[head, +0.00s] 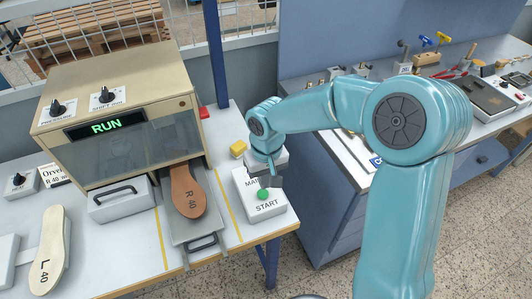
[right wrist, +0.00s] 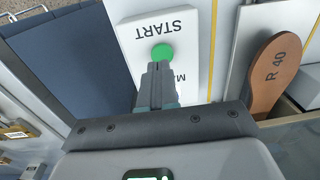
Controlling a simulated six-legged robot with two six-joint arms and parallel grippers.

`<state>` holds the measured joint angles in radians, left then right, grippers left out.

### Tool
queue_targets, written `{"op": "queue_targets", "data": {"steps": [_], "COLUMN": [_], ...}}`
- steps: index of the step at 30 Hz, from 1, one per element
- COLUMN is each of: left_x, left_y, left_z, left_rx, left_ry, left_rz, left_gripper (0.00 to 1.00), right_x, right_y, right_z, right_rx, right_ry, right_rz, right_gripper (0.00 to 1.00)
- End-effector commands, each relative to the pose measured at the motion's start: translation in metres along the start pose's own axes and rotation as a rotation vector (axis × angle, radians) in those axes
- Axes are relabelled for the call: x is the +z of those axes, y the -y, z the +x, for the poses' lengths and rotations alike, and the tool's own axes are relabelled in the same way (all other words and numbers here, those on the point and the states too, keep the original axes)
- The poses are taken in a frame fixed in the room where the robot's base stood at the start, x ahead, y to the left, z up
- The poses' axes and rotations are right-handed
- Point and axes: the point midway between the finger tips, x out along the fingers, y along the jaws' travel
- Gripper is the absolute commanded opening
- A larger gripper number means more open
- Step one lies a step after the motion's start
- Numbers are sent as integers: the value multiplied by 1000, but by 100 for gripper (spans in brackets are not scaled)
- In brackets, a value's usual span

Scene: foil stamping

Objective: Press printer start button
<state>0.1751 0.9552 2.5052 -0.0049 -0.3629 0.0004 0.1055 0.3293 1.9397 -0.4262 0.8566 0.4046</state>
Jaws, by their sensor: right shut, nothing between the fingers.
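The printer (head: 120,115) is a beige box with a dark window and a green RUN display (head: 105,127). Its start button (head: 263,194) is green and sits on a white box (head: 268,211) marked START, right of the printer. The button also shows in the right wrist view (right wrist: 162,52). My right gripper (head: 266,184) is shut and empty, pointing down at the button. In the right wrist view its fingertips (right wrist: 158,66) are at the button's edge; I cannot tell whether they touch it. My left gripper is not in view.
A brown insole marked R 40 (head: 187,192) lies on the tray (head: 200,231) at the printer's front. A pale insole marked L 40 (head: 52,245) lies at left. A tool bench (head: 345,150) is at right.

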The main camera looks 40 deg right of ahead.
Motion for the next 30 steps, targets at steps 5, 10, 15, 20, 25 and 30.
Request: {"op": "queue_targets", "data": {"steps": [5,10,15,20,25,30], "left_x": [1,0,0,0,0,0], "left_y": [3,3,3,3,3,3], "left_z": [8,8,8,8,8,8], "left_rx": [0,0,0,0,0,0], "left_ry": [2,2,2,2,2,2], "left_rz": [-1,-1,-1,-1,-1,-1], "left_gripper": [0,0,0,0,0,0], "right_x": [-3,-4,-4,-4,-3,-3], "right_y": [0,0,0,0,0,0], "right_z": [-44,-75,-91,-93,-93,-93], "right_rx": [-3,-3,-2,-2,-2,-2], "right_ry": [-12,-12,-11,-9,-10,-10], "right_rz": [0,0,-1,-1,-1,0], "right_gripper": [0,0,0,0,0,0]}}
